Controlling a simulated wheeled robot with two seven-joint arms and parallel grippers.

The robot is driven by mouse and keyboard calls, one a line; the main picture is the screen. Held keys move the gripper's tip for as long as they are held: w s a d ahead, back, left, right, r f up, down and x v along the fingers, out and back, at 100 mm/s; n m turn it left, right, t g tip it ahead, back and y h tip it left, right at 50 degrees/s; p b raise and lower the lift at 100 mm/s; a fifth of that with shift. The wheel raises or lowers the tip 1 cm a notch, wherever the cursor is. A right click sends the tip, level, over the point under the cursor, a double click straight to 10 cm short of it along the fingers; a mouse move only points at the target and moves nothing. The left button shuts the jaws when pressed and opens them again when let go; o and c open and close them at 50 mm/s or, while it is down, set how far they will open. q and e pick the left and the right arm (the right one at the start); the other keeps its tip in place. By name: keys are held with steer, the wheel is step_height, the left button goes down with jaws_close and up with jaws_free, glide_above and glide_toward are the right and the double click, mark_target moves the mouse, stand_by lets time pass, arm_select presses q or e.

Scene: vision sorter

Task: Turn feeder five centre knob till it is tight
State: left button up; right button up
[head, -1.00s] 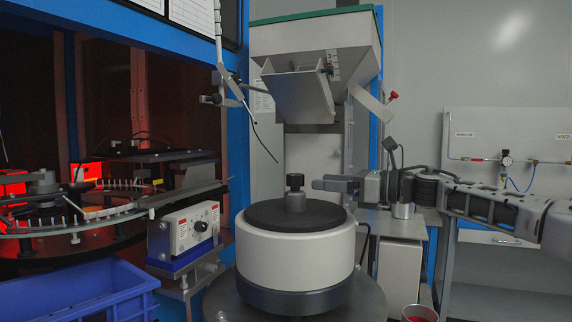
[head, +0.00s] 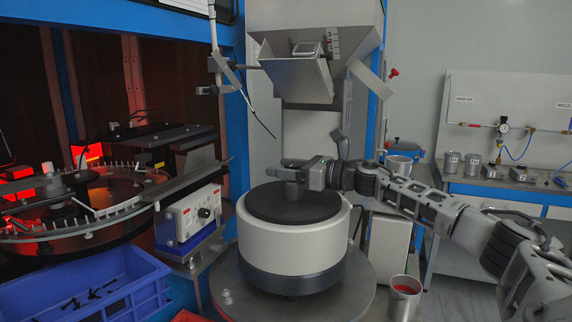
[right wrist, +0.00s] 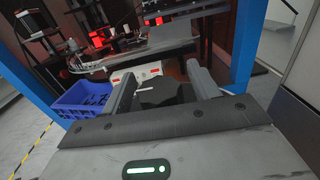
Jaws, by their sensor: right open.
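The feeder (head: 293,235) is a white drum with a dark grey base and a black round top (head: 262,206). Its centre knob (head: 294,189) stands upright in the middle of the top; its upper part is largely hidden by my gripper in the head view. My right gripper (head: 292,170) reaches in from the right at knob height, its fingers at the knob. It is open; the right wrist view shows two spread fingers (right wrist: 163,88) with dark feeder surface between them. I cannot tell whether a finger touches the knob. My left gripper is not in view.
A hopper chute (head: 300,78) hangs above and behind the feeder. A control box (head: 196,215) stands left of it. A blue crate (head: 95,290) with dark parts is at lower left. A red-lined cup (head: 404,296) stands at lower right.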

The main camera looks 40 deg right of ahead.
steer(key=c, duration=1)
steer(key=shift+o, duration=0.2)
